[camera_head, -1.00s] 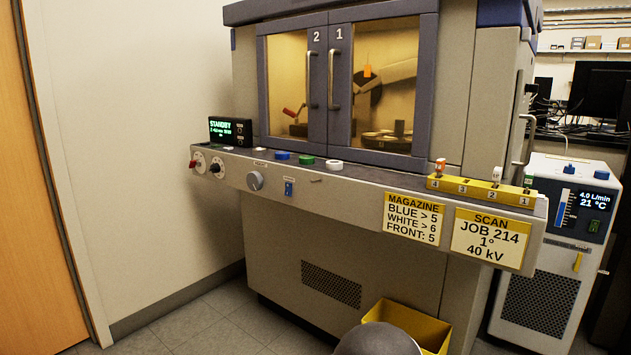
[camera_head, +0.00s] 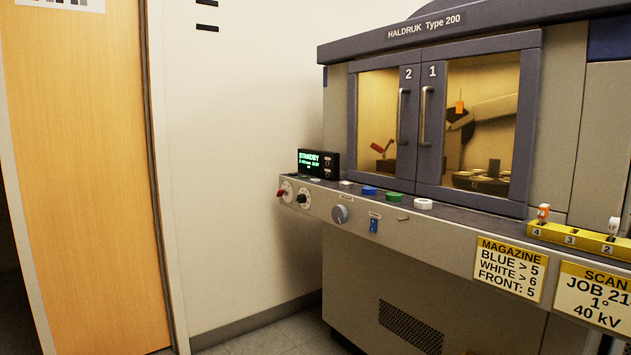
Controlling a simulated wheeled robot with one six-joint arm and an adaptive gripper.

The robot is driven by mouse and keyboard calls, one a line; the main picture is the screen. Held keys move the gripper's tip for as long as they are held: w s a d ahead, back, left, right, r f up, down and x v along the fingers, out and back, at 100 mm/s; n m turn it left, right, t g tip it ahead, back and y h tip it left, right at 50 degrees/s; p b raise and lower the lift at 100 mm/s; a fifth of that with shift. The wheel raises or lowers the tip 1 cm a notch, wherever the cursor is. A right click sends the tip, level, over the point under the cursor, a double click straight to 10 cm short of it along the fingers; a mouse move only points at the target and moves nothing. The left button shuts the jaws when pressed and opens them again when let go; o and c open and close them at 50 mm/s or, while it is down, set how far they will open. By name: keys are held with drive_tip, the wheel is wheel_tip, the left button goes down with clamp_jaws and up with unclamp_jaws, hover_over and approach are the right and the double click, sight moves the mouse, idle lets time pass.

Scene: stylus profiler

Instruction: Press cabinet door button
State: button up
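The cabinet (camera_head: 566,130) is grey with two glazed doors, numbered 2 (camera_head: 380,120) and 1 (camera_head: 480,120), both shut. A console ledge (camera_head: 440,232) runs below the doors. On its top are a small whitish piece (camera_head: 346,184), a blue piece (camera_head: 369,191), a green piece (camera_head: 394,197) and a white ring-like piece (camera_head: 423,204). Its front has a red-handled control (camera_head: 284,191), a black knob (camera_head: 304,198), a grey dial (camera_head: 340,214) and a blue switch (camera_head: 374,226). The small labels are unreadable, so I cannot tell which control is the door button. My gripper is not in view.
A display reading STANDBY (camera_head: 318,163) stands at the ledge's left end. A yellow numbered rack (camera_head: 580,238) and two yellow signs (camera_head: 508,269) are at the right. A wooden door (camera_head: 80,180) and white wall (camera_head: 235,150) are left. Some floor shows at the bottom.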

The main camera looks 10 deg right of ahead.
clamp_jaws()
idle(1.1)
